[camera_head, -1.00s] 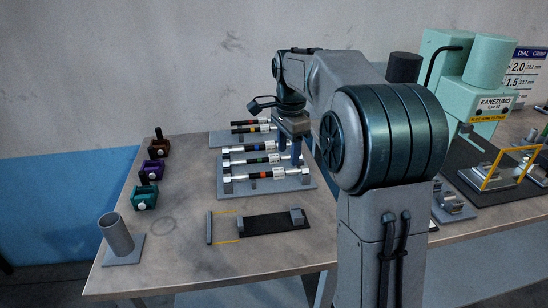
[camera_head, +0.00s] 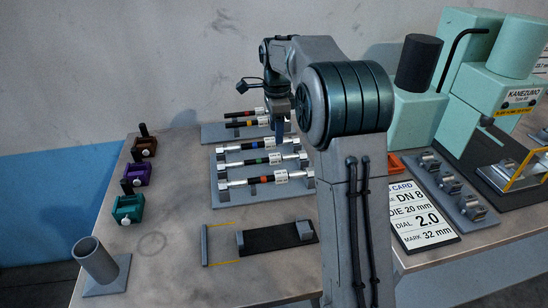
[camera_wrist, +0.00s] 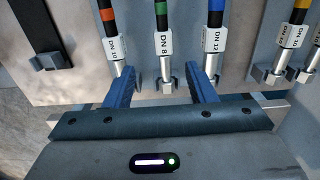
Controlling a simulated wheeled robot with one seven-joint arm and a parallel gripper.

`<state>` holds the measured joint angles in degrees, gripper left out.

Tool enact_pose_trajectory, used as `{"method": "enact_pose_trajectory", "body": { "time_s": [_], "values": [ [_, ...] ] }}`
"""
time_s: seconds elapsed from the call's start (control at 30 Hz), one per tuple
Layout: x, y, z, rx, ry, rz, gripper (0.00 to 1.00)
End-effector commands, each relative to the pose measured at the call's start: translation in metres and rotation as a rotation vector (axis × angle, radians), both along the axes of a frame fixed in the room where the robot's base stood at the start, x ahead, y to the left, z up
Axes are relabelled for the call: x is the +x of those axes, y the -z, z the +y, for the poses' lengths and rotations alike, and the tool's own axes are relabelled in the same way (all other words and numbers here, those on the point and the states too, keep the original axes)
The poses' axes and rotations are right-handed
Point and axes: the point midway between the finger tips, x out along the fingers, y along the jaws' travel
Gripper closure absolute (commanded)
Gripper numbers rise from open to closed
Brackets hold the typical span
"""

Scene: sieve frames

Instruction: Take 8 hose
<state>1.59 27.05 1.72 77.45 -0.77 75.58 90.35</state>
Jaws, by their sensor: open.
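The DN 8 hose (camera_head: 258,162) has a green band and lies in the middle of the near rack (camera_head: 268,198). In the wrist view its labelled end (camera_wrist: 165,50) shows a white DN 8 tag and a metal fitting in a grey holder. My gripper (camera_wrist: 170,72) is open, with blue fingers either side of the line of this end. The fitting shows beyond and between the fingertips, and nothing is held. In the head view my gripper (camera_head: 280,126) is over the racks, partly hidden by my arm.
The orange-banded DN 10 hose (camera_wrist: 108,22) and blue-banded DN 12 hose (camera_wrist: 213,20) lie close on either side. A second rack (camera_head: 215,133) is behind. A black fixture (camera_head: 272,240), grey tube (camera_head: 97,260), DN 8 card (camera_head: 418,212) and green press (camera_head: 505,75) stand around.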

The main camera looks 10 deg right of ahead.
Motion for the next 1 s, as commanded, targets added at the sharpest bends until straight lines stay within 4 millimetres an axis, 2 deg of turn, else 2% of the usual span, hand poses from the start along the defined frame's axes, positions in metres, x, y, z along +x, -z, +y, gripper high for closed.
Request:
{"method": "enact_pose_trajectory", "body": {
  "time_s": [0.03,0.13,0.43,0.7,1.0],
  "values": [
    [-0.001,0.012,-0.001,0.0,0.002,0.004,0.5],
    [0.0,0.028,-0.001,-0.001,0.001,0.002,0.5],
    [0.002,0.053,0.003,-0.001,-0.004,0.001,0.5],
    [0.005,0.09,0.006,0.0,-0.003,0.001,0.5],
    [0.006,0.096,0.006,-0.001,-0.004,-0.001,0.5]
  ]
}}
